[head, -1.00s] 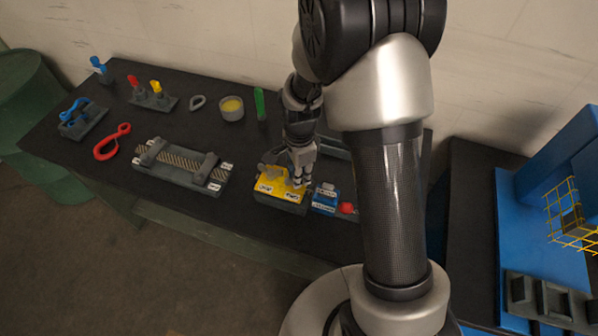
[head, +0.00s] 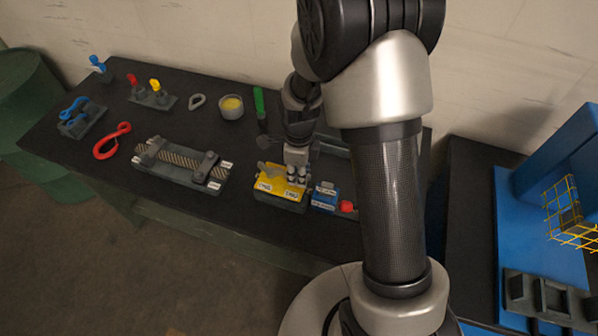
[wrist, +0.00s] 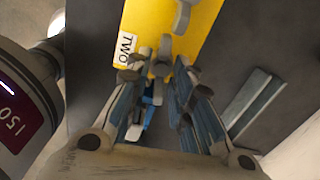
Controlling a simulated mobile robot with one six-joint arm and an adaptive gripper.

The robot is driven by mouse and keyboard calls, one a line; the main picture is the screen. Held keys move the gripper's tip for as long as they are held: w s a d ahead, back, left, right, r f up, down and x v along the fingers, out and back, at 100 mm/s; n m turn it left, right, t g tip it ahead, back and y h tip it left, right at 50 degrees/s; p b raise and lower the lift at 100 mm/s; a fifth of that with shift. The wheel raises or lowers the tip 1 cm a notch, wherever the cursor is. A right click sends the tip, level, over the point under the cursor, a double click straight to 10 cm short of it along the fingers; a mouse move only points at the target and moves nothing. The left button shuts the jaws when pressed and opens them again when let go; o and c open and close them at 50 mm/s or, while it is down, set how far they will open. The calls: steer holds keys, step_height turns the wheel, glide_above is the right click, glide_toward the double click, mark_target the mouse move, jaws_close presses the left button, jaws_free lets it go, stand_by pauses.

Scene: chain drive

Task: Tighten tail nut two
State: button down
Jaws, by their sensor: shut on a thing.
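The yellow block (head: 268,176) sits on a dark base at the front of the bench, with white labels on its front. In the wrist view its yellow top (wrist: 205,20) shows beside the label TWO (wrist: 127,50). My gripper (head: 297,181) points down over the right part of the block. In the wrist view my gripper (wrist: 160,72) is shut on a grey winged nut (wrist: 160,68) close to that label; the fingers hide part of it. Another grey winged nut (wrist: 182,16) stands farther along the block and is free.
A blue block (head: 325,196) and a red button (head: 346,206) stand just right of the yellow block. A chain fixture (head: 178,160) lies to the left. A cup (head: 231,107) and a green-handled tool (head: 259,102) are behind. Bench between fixture and yellow block is clear.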

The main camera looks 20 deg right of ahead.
steer(key=shift+w+r+m, duration=0.1)
steer(key=shift+m, duration=0.3)
stand_by(0.8)
stand_by(0.7)
steer(key=c, duration=1.7)
jaws_free()
step_height(320, 180, up, 12)
steer(key=shift+f, duration=0.1)
